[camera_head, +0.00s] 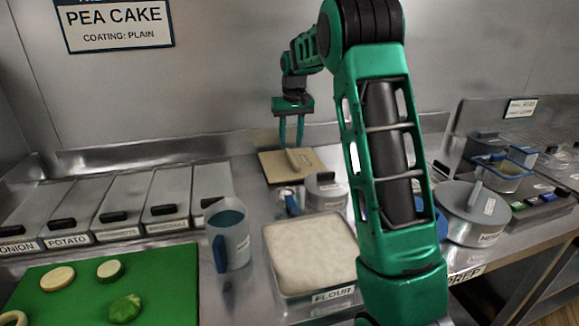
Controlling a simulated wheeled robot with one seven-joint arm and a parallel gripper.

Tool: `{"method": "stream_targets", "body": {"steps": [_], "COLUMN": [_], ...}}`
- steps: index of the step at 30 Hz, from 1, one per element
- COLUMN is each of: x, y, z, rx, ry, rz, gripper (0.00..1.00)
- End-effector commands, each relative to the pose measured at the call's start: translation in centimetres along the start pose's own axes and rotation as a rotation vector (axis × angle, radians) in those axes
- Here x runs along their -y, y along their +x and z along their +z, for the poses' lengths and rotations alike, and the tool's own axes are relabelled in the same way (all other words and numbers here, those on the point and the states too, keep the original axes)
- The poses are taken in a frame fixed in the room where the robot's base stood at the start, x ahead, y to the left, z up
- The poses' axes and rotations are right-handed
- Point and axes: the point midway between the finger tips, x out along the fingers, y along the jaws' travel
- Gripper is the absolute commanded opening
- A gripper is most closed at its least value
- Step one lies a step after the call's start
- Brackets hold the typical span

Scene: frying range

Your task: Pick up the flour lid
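The flour lid appears to be the flat beige square plate (272,169) with a bar handle (293,160) at the back of the counter, near the wall. The flour container (313,252), labelled FLOUR, stands in front of it, uncovered and full of white flour. My gripper (291,146) points down over the far part of the plate, at the far end of the handle. Its two green fingers are apart. The head view does not show clearly whether the fingertips touch the handle, and nothing is seen lifted.
A grey-blue jug (236,243) with a blue handle stands left of the flour. A small lidded metal pot (326,191) stands between flour and plate; a large lidded pot (468,214) is at right. Lidded bins and a green board (165,285) with vegetable pieces are at left.

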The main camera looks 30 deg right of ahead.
Motion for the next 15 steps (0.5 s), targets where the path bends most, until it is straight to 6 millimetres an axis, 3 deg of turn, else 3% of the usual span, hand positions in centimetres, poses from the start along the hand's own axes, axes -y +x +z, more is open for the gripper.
{"method": "stream_targets", "body": {"steps": [15], "x": [-0.4], "y": [5.2], "z": [0.3], "rx": [0.002], "ry": [0.000], "rz": [0.000], "gripper": [0.34]}}
